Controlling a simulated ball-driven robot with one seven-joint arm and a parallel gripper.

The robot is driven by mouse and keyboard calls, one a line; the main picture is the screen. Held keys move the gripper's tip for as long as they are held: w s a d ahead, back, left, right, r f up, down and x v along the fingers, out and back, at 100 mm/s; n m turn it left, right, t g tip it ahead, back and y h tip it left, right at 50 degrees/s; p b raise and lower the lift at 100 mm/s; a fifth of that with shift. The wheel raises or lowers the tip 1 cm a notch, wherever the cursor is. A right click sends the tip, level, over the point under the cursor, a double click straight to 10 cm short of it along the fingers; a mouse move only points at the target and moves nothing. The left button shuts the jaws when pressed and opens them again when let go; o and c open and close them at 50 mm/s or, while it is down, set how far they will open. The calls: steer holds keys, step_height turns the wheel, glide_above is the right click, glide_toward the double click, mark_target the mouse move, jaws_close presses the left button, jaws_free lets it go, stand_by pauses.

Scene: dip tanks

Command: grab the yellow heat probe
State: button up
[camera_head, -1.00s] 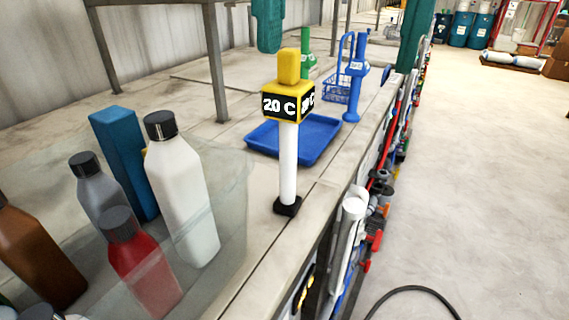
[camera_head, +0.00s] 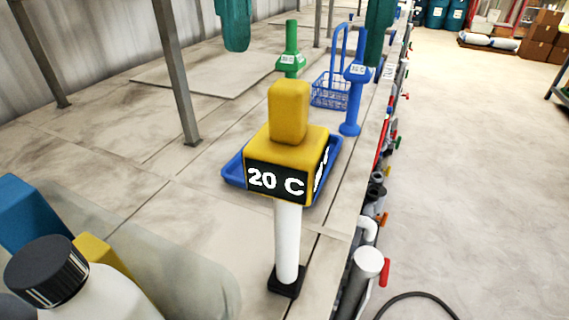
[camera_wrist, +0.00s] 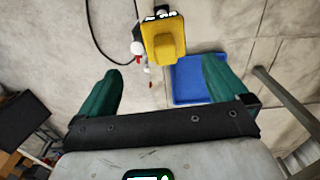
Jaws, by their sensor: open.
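The yellow heat probe (camera_head: 290,165) stands upright on the bench, with a yellow knob on top, a "20 C" label, a white stem and a black foot. It also shows from above in the wrist view (camera_wrist: 163,40), at the top of the picture. My gripper (camera_head: 308,42) shows as two green fingers at the top of the head view, wide apart and empty. In the wrist view my gripper (camera_wrist: 160,68) has the probe ahead of its fingertips, roughly between them sideways, not touching.
A blue tray (camera_head: 233,177) lies behind the probe. A green probe (camera_head: 290,62), a blue probe (camera_head: 353,90) and a blue basket (camera_head: 330,92) stand farther back. A black-capped white bottle (camera_head: 95,298) is at near left. Pipes and valves line the bench's right edge.

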mark_target(288, 123)
step_height(288, 123, down, 3)
steer(key=shift+f, duration=0.2)
steer(key=shift+a+f+p, duration=0.25)
steer(key=shift+f+p, duration=0.1)
steer(key=shift+f, duration=1.05)
steer(key=shift+a+f+p, duration=0.2)
steer(key=shift+f+p, duration=0.1)
steer(key=shift+f, duration=1.05)
steer(key=shift+c, duration=0.5)
steer(key=shift+r, duration=0.1)
jaws_close()
